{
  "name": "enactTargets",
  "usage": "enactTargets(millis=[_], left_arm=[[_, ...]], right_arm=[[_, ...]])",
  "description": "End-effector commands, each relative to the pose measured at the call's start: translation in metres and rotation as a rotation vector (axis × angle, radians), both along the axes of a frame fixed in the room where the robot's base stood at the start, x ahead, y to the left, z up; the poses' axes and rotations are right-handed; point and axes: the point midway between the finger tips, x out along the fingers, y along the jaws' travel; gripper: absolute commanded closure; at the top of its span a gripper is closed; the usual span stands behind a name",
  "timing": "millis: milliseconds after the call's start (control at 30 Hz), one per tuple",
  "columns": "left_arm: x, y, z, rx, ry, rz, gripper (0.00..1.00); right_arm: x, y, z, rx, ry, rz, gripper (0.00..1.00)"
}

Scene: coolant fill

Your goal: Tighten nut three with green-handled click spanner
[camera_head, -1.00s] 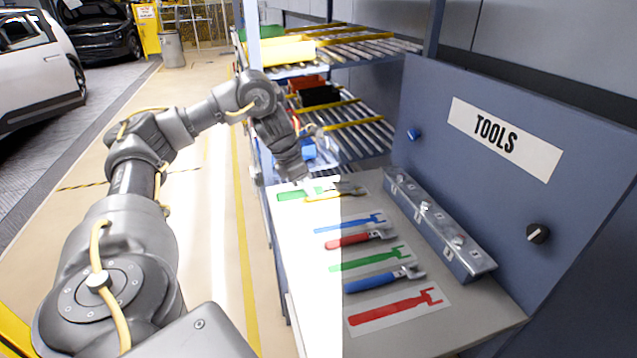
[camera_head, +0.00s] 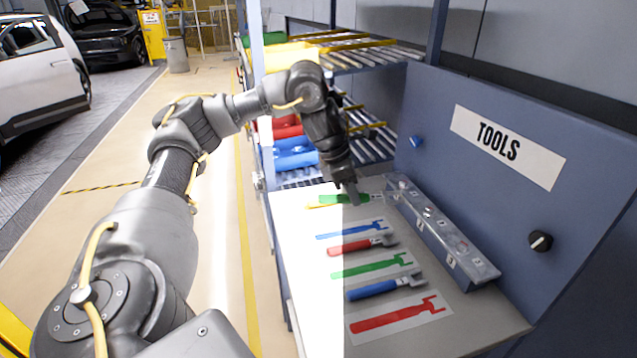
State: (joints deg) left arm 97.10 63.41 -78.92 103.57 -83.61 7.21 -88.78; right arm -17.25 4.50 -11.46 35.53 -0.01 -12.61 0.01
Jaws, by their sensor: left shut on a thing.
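My left gripper (camera_head: 353,194) is at the far end of the tool table, pointing down and shut on the green-handled spanner (camera_head: 334,199). The spanner's green handle shows just left of the fingers. Its head is hard to make out by the gripper. A long metal block (camera_head: 447,238) with several nuts on top lies to the right of the gripper, along the foot of the tools panel. The gripper and spanner are apart from the nuts. The number marks on the block are too small to read surely, so I cannot tell which nut is three. My right gripper is not in view.
A red-handled spanner (camera_head: 352,247) and a blue-handled spanner (camera_head: 375,289) lie nearer on the table (camera_head: 310,300). Blue, green and red spanner outlines mark the table. The blue panel (camera_head: 470,210) rises behind the block. A roller rack (camera_head: 375,145) with bins stands beyond.

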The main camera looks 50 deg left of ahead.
Motion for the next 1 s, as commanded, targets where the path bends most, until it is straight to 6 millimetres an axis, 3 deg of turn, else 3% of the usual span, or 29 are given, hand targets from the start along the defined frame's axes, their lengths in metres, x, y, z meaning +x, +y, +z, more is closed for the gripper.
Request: enactTargets(millis=[33, 267, 500, 700, 1000], left_arm=[[0.008, -0.021, 0.003, 0.000, -0.002, -0.037, 1.00], [0.030, -0.110, 0.011, 0.005, -0.002, -0.095, 1.00], [0.037, -0.201, 0.009, 0.007, -0.004, 0.036, 1.00], [0.036, -0.231, -0.006, 0.005, -0.004, 0.279, 1.00], [0.040, -0.233, -0.015, -0.001, -0.003, 0.597, 1.00]], right_arm=[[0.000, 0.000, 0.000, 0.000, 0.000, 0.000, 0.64], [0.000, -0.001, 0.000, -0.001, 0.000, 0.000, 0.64], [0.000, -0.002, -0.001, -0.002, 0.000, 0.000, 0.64], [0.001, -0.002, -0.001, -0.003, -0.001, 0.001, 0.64], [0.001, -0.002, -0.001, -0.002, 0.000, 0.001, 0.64]])
